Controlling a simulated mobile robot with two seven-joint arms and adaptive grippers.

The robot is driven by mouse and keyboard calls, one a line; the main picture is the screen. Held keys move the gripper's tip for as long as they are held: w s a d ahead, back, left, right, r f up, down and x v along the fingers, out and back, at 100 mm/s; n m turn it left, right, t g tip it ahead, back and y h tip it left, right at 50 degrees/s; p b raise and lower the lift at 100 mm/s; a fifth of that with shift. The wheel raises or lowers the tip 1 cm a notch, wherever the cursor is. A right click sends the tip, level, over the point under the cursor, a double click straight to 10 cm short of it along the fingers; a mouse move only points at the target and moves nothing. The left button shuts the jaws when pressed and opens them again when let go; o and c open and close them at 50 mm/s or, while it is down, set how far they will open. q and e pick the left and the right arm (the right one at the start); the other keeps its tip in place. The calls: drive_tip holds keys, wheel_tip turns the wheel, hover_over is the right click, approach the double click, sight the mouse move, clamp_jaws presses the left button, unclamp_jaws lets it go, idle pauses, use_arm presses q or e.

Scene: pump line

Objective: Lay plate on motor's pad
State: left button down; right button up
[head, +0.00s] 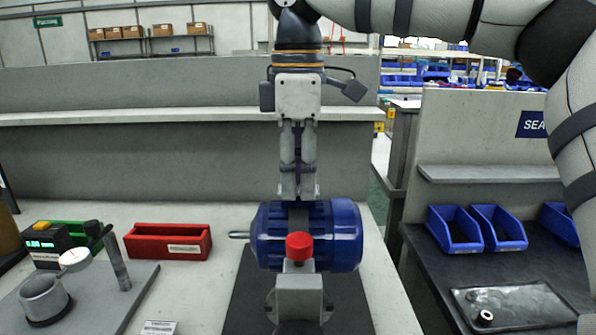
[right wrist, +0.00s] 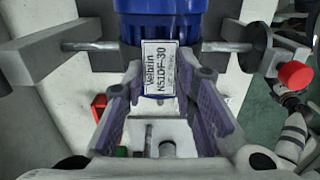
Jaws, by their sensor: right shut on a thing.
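The blue motor (head: 335,235) lies on its side on the bench, its shaft pointing left; it also fills the top of the right wrist view (right wrist: 160,20). My right gripper (head: 298,192) points straight down, its fingertips at the top of the motor. In the right wrist view the fingers (right wrist: 160,75) are shut on the small white plate (right wrist: 159,68), which bears printed text and lies against the blue motor in that view. The pad is not clearly visible, and I cannot tell whether the plate touches it. My left gripper is not in view.
A grey stand (head: 299,298) with a red knob (head: 299,246) is in front of the motor, on a dark mat (head: 247,300). Blue bins (head: 455,228) stand on the right table.

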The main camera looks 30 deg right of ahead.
sight(298, 189)
drive_tip(key=shift+f, duration=0.35)
idle(0.9)
drive_tip(key=o, duration=1.1)
drive_tip(key=shift+c, duration=0.2)
drive_tip(key=shift+r, duration=0.1)
drive_tip(key=shift+r, duration=2.4)
